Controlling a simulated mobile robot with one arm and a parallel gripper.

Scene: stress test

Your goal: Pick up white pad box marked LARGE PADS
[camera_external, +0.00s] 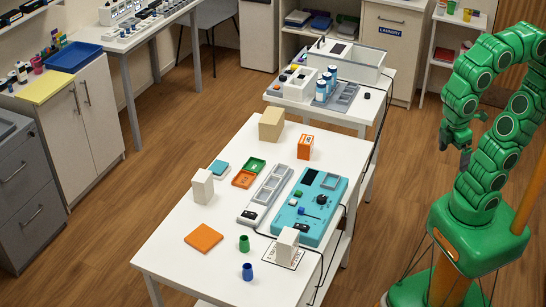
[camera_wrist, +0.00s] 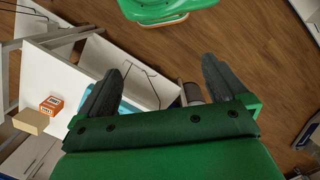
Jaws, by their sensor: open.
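Two small white boxes stand upright on the white table. One box (camera_external: 202,187) is at the left side, and the other box (camera_external: 287,245) is at the front on a printed sheet (camera_external: 270,256). No LARGE PADS marking is readable on either, so I cannot tell which is the pad box. My gripper (camera_external: 465,158) is raised to the right of the table, apart from both boxes. Neither white box can be made out there.
The white table (camera_external: 175,243) also holds a teal device (camera_external: 330,187), a grey tray (camera_external: 266,194), an orange box (camera_external: 305,147), a tan box (camera_external: 271,124), an orange pad (camera_external: 204,238) and green and blue cups (camera_external: 247,272). Black cables hang off its right edge. Floor between me and the table is clear.

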